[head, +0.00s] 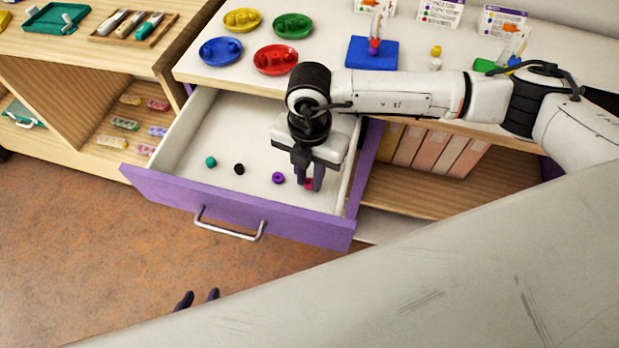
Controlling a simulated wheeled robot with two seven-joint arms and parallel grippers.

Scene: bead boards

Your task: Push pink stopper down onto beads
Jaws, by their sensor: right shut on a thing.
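The pink stopper (309,184) is low in the open drawer, mostly hidden by the fingers of my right gripper (308,180). That gripper points down and is shut on it. A blue board (372,54) on the counter has an upright peg with red and purple beads (374,46). A green board (487,66) stands further right, partly hidden by my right arm. Only the dark fingertips of my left gripper (198,298) show at the bottom, apart with nothing visible between them.
The drawer (243,205) also holds a teal stopper (211,162), a black one (239,169) and a purple one (278,178). Several coloured dishes (276,60) sit on the counter behind it. Small yellow and white pieces (435,58) stand between the boards. Picture cards (441,12) stand behind.

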